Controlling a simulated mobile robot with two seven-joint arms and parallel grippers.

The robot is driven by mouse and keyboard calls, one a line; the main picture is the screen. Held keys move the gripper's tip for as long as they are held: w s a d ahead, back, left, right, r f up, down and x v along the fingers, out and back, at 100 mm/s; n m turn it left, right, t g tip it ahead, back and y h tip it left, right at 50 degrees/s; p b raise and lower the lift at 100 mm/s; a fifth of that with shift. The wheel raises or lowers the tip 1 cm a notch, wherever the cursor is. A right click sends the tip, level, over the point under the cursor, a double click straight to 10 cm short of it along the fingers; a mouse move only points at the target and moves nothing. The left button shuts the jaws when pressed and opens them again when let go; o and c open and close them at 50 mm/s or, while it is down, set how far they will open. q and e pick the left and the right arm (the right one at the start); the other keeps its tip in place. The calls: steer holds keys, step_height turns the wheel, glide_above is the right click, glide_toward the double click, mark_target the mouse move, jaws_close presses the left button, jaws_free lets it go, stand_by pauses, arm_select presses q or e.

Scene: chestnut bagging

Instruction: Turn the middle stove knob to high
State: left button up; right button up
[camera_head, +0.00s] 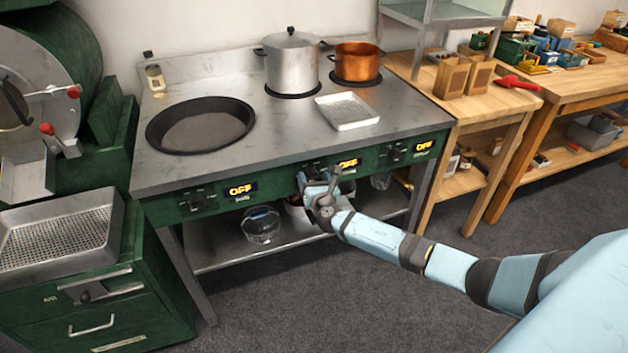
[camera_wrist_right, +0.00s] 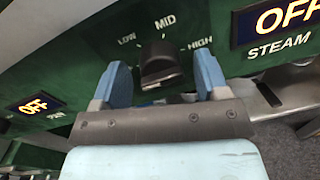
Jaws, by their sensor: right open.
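The middle stove knob (camera_wrist_right: 160,66) is black and sits on the green front panel, under the printed marks LOW, MID and HIGH in the right wrist view. The display to its right (camera_wrist_right: 284,22) reads OFF, with STEAM below it; it also shows lit in the head view (camera_head: 348,164). My right gripper (camera_head: 318,184) is at the panel in front of this knob and hides most of it in the head view. In the right wrist view its two blue fingers (camera_wrist_right: 162,80) are open, one on each side of the knob, with visible gaps. My left gripper is not in view.
The left knob (camera_head: 198,202) and right knob (camera_head: 397,150) sit on the same panel, their displays reading OFF. On the stovetop (camera_head: 250,155) are a black pan (camera_head: 200,125), a silver pot (camera_head: 292,62), a copper pot (camera_head: 357,62) and a white tray (camera_head: 346,111).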

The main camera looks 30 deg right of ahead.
steer(key=shift+c, duration=0.2)
steer(key=c, duration=0.8)
steer(key=shift+c, duration=0.2)
